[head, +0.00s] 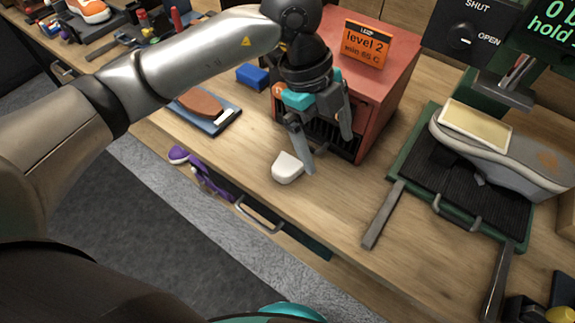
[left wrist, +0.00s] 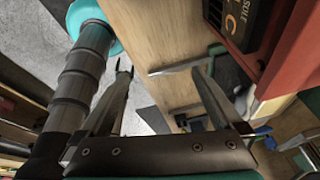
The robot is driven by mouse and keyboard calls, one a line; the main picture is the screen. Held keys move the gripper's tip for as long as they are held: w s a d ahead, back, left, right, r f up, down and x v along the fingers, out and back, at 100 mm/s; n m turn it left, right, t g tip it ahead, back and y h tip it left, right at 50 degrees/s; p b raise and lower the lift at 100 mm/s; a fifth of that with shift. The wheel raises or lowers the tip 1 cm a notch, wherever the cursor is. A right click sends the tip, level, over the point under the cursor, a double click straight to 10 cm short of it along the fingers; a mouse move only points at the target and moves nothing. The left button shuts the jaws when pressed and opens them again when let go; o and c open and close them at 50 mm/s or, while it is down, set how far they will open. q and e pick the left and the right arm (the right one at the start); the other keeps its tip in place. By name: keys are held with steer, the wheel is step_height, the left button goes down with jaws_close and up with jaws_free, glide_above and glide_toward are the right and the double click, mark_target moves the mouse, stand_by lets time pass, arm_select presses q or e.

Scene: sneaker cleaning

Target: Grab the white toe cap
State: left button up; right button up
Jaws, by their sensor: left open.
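The white toe cap (head: 287,168) lies on the wooden bench top near its front edge, in front of the red box. My left gripper (head: 328,155) is open, with its fingers pointing down in front of the red box. One finger is just right of the toe cap and overlaps its right edge in the head view; I cannot tell whether they touch. The toe cap does not lie between the fingers. In the left wrist view the open fingers (left wrist: 165,98) show nothing held, and I cannot make out the toe cap there. My right gripper is not in view.
The red box (head: 385,95) with an orange "level 2" sign stands close behind the gripper. A green press (head: 398,185) holding a grey sole stands at the right. A blue block (head: 252,77) and a blue tray (head: 233,119) lie at the left. Bare bench lies right of the toe cap.

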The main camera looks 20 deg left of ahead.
arm_select(q)
steer(key=w+a+n+y, duration=0.2)
steer(key=w+a+y, duration=0.15)
steer(key=a, duration=0.35)
steer(key=b, duration=0.1)
glide_above(286, 165)
steer(key=shift+t, duration=0.4)
steer(key=f, duration=0.9)
steer(key=shift+s+d+f, duration=0.25)
steer(key=shift+d, duration=0.05)
steer(key=f, duration=0.1)
steer(key=f+b, duration=0.1)
steer(key=f, duration=0.3)
steer(key=shift+w+a+f, duration=0.1)
steer(key=shift+w+a, duration=0.15)
steer(key=shift+a, duration=0.05)
steer(key=c, duration=1.3)
